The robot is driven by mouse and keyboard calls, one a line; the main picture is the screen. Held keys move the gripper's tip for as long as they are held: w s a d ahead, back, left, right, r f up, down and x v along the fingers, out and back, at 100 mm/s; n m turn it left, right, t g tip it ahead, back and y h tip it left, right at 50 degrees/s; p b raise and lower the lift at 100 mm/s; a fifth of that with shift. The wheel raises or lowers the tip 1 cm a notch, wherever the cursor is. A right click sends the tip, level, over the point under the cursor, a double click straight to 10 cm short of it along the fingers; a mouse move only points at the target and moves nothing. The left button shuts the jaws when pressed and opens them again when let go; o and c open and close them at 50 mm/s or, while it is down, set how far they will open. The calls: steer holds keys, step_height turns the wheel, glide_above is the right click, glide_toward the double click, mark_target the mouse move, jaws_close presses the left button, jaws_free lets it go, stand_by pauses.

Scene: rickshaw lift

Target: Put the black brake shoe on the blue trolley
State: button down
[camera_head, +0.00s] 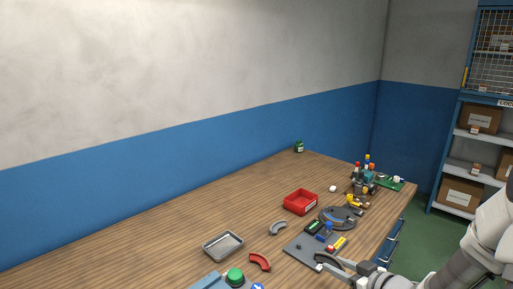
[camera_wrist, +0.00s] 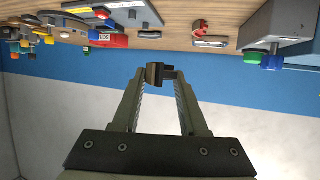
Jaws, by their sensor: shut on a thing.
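The black brake shoe (camera_head: 327,259) is a dark curved piece at the tips of my gripper (camera_head: 338,265), above the grey plate near the table's right edge. In the wrist view my gripper (camera_wrist: 158,78) is shut on the dark brake shoe (camera_wrist: 154,73), with the fingers on either side of it. Whether the shoe touches the plate is unclear. A blue cabinet-like body with drawers (camera_head: 391,243) shows beyond the table's right edge; I cannot tell whether it is the blue trolley. No other trolley is clearly visible.
A red curved shoe (camera_head: 260,261), a grey curved shoe (camera_head: 278,228), a metal tray (camera_head: 223,245) and a red bin (camera_head: 300,202) lie on the wooden table. A green button box (camera_head: 235,277) is at front. Clutter fills the right side; the left is clear.

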mark_target(319, 255)
steer(key=w+a+m+h, duration=0.1)
steer(key=w+a, duration=0.1)
steer(key=w+a+m+t+h, duration=0.1)
steer(key=w+a, duration=0.1)
steer(key=shift+w+a+f+h, duration=0.15)
steer(key=shift+w+h, duration=0.05)
steer(key=shift+h, duration=0.1)
steer(key=shift+w+a+f+m, duration=0.1)
steer(key=shift+w+a+m, duration=0.05)
steer(key=shift+a+m, duration=0.2)
steer(key=shift+a+f+m+t+h+p, duration=0.35)
steer(key=shift+a+f+m+h, duration=0.95)
steer(key=shift+h, duration=0.4)
